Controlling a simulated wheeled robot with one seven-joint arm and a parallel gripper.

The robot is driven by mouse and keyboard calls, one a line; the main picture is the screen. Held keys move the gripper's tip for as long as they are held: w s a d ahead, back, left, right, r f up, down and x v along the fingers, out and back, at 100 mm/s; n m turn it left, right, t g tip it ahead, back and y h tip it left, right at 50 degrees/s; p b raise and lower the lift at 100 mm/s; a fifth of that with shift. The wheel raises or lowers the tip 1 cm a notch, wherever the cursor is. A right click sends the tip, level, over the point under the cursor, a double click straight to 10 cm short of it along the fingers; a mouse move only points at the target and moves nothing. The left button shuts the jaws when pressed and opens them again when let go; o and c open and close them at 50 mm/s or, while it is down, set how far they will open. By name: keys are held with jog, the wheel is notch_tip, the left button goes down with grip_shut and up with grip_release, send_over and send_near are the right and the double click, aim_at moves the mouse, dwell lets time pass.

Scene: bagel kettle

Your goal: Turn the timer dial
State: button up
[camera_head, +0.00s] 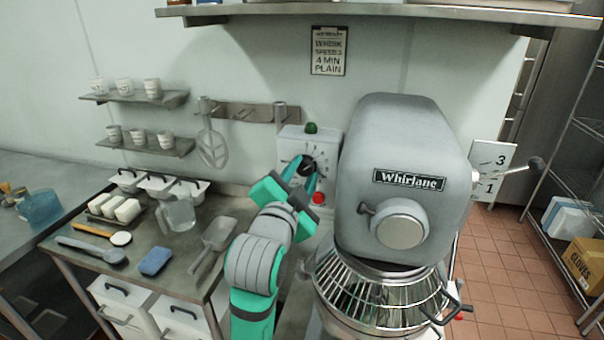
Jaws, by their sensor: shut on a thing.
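The timer dial (308,166) is a dark round knob on the face of a pale control box (296,141), with tick marks around it. A green button (311,128) tops the box and a red button (319,198) sits below the dial. My gripper (305,173) reaches up from below, its two green fingers on either side of the dial and shut on it. The fingers and wrist hide the lower left of the box. The dial's exact pointer position is too small to tell.
The large grey mixer (405,150) stands close on the right, with a wire bowl guard (375,292) below. A whisk (212,145) hangs on a wall rack at left. A steel table (190,255) holds a scoop (216,238), a jug (178,214) and a blue sponge (156,261).

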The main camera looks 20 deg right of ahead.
dwell(0.4)
jog(key=o, duration=1)
